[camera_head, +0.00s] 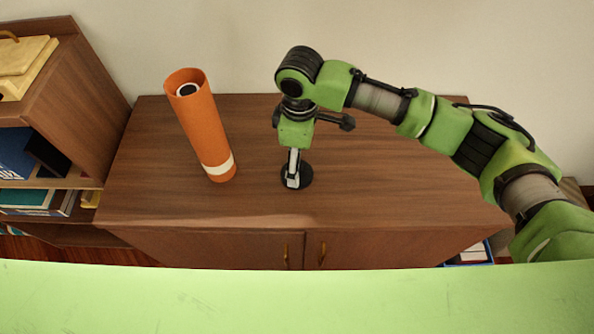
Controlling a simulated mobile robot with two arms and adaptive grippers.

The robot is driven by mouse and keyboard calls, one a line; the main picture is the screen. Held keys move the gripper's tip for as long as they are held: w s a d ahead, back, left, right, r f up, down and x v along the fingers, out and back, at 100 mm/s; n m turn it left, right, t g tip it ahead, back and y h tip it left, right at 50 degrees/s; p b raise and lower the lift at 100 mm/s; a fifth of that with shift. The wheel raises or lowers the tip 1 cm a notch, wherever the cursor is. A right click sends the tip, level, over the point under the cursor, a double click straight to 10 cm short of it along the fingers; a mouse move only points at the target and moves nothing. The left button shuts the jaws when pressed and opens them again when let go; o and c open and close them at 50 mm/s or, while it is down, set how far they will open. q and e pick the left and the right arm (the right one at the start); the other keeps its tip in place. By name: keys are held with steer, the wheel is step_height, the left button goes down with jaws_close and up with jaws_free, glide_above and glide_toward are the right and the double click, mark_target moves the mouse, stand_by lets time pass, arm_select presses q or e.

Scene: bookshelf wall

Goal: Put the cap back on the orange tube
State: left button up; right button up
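The orange tube (204,127) stands upright on the wooden cabinet top, with a pale band near its base. Its top end is open, and something dark and round shows inside. A black round cap (304,178) lies on the cabinet top to the right of the tube. My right gripper (292,180) points down right over the cap, and its fingers overlap the cap in the view. I cannot tell whether the fingers grip the cap or only stand over it. My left gripper is not in view.
The cabinet top (400,190) is clear to the right of the cap. A bookshelf (85,90) with books and a yellow case (25,65) stands at the left. The wall is close behind. A green surface fills the bottom of the view.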

steer(key=shift+a+f+p, duration=0.2)
steer(key=shift+f+p, duration=0.2)
steer(key=shift+f, duration=1.95)
steer(key=c, duration=1)
